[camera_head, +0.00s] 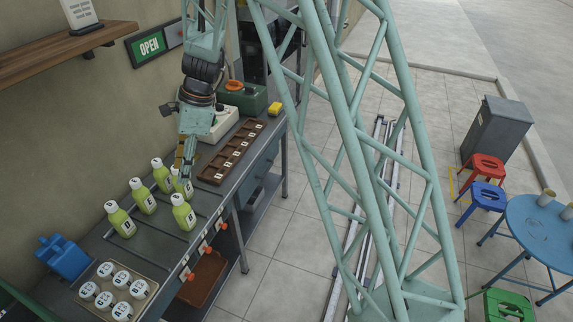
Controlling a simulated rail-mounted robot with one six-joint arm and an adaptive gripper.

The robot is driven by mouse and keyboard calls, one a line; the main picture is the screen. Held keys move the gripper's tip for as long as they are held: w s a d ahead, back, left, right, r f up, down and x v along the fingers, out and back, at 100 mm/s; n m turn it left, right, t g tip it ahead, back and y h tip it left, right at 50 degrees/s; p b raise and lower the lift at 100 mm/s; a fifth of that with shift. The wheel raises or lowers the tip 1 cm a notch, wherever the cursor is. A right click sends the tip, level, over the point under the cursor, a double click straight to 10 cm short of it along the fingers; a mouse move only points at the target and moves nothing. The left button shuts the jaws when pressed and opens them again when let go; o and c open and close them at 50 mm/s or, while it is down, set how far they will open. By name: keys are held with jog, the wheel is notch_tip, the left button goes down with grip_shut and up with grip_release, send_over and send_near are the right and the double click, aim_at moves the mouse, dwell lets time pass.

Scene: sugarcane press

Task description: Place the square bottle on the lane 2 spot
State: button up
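Several green bottles with white caps and labels stand on the dark counter (150,243): a front one (183,214), a left one (121,222), a middle one (143,198), a back one (162,177) and one (178,186) partly hidden by my gripper. I cannot tell from their shapes which is the square bottle. My gripper (184,172) points down at the partly hidden bottle, around or just above its top. Whether its fingers are shut on it cannot be made out. Thin lines divide the counter into lanes; the lane numbers are not readable.
A brown compartment rack (232,152), a white device (218,124) and a green box (243,98) stand farther back.

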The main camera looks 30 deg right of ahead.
jog(key=s+d+r+n+t+h, duration=0.1)
jog(key=s+d+r+n, duration=0.35)
jog(key=s+r, duration=0.65)
jog(key=s+d+r+n+h, duration=0.1)
jog(key=s+d+r+n, duration=0.3)
jog(key=s+r, duration=0.65)
jog(key=s+d+r+n, duration=0.2)
jog(key=s+n, duration=0.1)
jog(key=s, duration=0.5)
jog(key=s+d+r+n+t+h, duration=0.1)
jog(key=s+d+r+n, duration=0.2)
jog(key=s, duration=0.5)
jog(key=s+d+r+n+t+h, duration=0.1)
jog(key=s+d+r+n, duration=0.1)
jog(key=s, duration=0.5)
jog(key=shift+s+d+r+n, duration=0.25)
jog(key=shift+s+d+n, duration=0.2)
jog(key=shift+n, duration=0.8)
